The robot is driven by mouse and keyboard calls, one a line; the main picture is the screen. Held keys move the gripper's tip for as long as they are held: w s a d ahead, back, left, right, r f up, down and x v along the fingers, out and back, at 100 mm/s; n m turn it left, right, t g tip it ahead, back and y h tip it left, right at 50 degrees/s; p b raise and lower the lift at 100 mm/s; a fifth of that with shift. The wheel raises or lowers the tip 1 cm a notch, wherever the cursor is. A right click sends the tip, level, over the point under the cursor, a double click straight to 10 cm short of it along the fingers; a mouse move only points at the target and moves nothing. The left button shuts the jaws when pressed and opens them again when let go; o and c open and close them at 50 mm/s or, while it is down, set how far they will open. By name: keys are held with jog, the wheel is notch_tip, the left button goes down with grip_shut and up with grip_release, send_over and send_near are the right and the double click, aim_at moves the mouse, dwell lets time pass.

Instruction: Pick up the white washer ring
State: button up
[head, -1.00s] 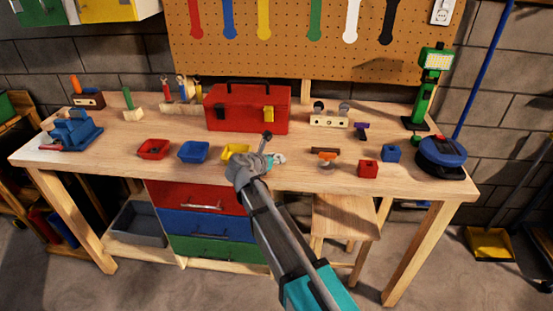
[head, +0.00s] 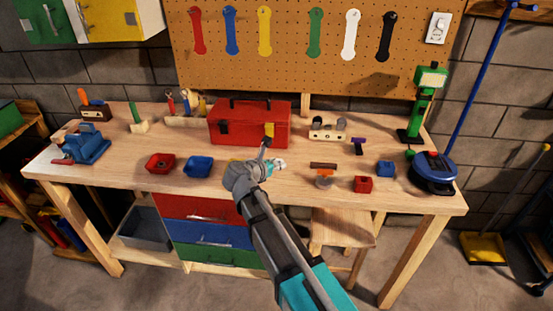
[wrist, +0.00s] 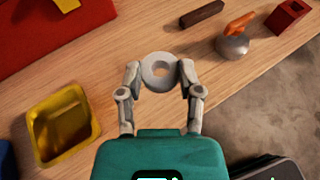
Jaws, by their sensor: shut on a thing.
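The white washer ring (wrist: 160,86) shows in the wrist view as a pale round disc with a small central hole. My gripper (wrist: 160,74) is shut on it, with one fingertip against its left edge and the other against its right. The wooden workbench top lies beneath; I cannot tell how far above it the ring is. In the head view my gripper (head: 279,164) is over the front middle of the bench, mostly hidden by my own wrist. The ring cannot be made out clearly there.
A yellow tray (wrist: 62,122) lies left of my gripper. A red toolbox (head: 248,125) stands behind. Red (head: 160,164) and blue (head: 198,167) trays lie to the left.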

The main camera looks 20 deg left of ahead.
jog(key=s+d+r+p, duration=0.2)
jog(key=s+r+p, duration=0.1)
jog(key=s, duration=0.5)
jog(key=shift+s+d+r, duration=0.4)
jog(key=shift+r, duration=0.25)
jog(key=shift+s+a, duration=0.1)
dwell(0.6)
